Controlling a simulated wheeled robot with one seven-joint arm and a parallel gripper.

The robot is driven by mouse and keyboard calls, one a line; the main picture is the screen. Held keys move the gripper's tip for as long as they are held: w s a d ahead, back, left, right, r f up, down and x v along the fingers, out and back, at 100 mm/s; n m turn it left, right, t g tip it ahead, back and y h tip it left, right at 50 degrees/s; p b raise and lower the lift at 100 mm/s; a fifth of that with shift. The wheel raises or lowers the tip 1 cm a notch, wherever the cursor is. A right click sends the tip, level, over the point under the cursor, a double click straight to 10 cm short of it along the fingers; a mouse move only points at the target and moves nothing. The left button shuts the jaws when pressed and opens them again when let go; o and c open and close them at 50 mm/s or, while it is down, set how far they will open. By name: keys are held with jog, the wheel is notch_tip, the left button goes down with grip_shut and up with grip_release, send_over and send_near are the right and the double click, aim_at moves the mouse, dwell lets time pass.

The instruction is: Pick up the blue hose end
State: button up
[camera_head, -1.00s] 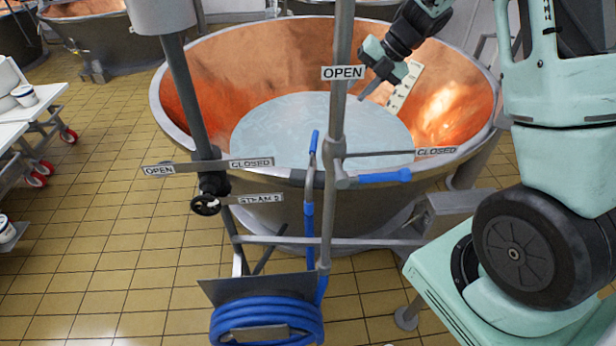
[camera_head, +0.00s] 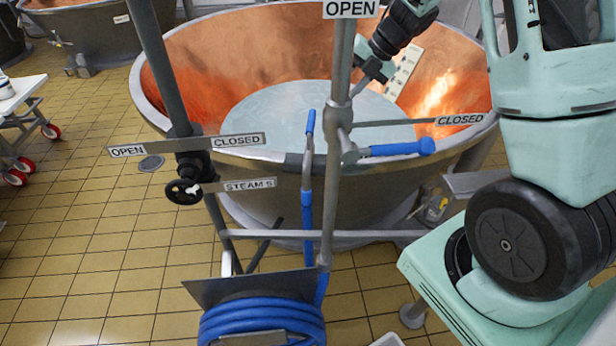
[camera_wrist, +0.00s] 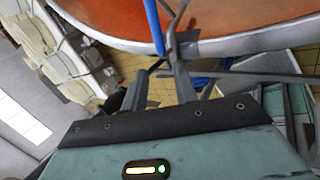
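The blue hose end (camera_head: 311,123) stands upright on a short grey metal piece in front of the copper vat. Below it the blue hose (camera_head: 307,215) runs down toward a coil (camera_head: 262,322). A blue strip, probably the hose end (camera_wrist: 154,25), shows at the top of the wrist view beyond the fingers. My gripper (camera_head: 367,78) is above the vat, right of and higher than the hose end in the head view. In the wrist view my gripper (camera_wrist: 162,82) has its two dark fingers apart, with no held object visible between them.
A grey vertical pipe (camera_head: 337,190) stands just right of the hose end. A blue-handled valve lever (camera_head: 395,149) sticks out from it to the right. A steam pipe with a black handwheel (camera_head: 183,191) is at left. The vat's rim (camera_head: 160,115) lies behind.

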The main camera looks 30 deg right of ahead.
aim_at(312, 127)
jog(key=x, duration=1.1)
jog(key=shift+p, duration=0.35)
jog(key=shift+p+x, duration=0.45)
jog(key=shift+x, duration=2.2)
jog(key=shift+s+a, duration=0.15)
jog(key=shift+s, duration=0.05)
grip_shut()
